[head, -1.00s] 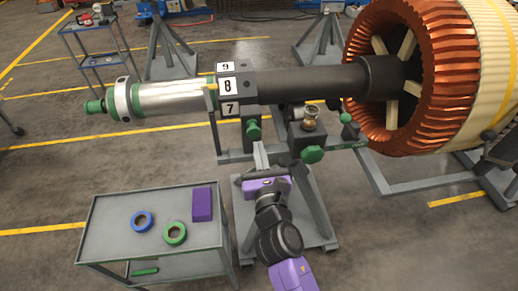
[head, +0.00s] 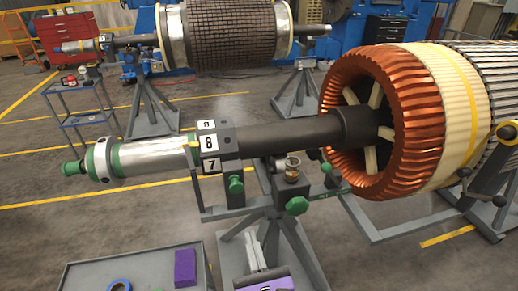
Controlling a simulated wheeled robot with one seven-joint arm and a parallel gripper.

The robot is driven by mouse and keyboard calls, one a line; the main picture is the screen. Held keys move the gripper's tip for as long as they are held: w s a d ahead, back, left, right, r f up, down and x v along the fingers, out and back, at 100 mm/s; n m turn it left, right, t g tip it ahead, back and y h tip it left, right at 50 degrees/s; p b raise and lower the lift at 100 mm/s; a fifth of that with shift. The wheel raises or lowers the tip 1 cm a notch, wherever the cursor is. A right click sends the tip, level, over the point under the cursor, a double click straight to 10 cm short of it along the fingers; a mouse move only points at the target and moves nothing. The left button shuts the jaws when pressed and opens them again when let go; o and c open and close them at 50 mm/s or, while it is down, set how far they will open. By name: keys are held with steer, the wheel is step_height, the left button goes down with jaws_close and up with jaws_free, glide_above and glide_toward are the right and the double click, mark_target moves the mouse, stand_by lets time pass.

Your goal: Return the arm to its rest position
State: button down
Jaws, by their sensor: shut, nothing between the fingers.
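My gripper (head: 257,252) shows at the bottom middle of the head view, its thin grey fingers pointing up and away from me. The fingers are shut with nothing between them. Behind the fingers stands the grey rotor stand (head: 290,235). The rest of my arm lies below the picture's edge, apart from a purple part at the bottom. The fingers are below the dark rotor shaft (head: 300,137) and look apart from it.
A grey cart (head: 130,262) at lower left bears a purple box (head: 185,268) and a blue ring (head: 119,285). The copper-wound rotor (head: 385,130) fills the right. Open floor lies left.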

steer(key=s+d+n+g+h, duration=0.1)
steer(key=s+d+n, duration=0.6)
steer(key=s+n, duration=0.4)
steer(key=s+d+n+h, duration=0.2)
steer(key=s+d+n, duration=0.6)
steer(key=s+n, duration=0.3)
steer(key=s+d+n+g+h, duration=0.1)
steer(key=s+d+n+h, duration=0.1)
steer(key=s+d+n, duration=0.6)
steer(key=shift+s+r+n+g, duration=0.35)
steer(key=shift+s+n, duration=1.05)
steer(key=shift+s, duration=0.25)
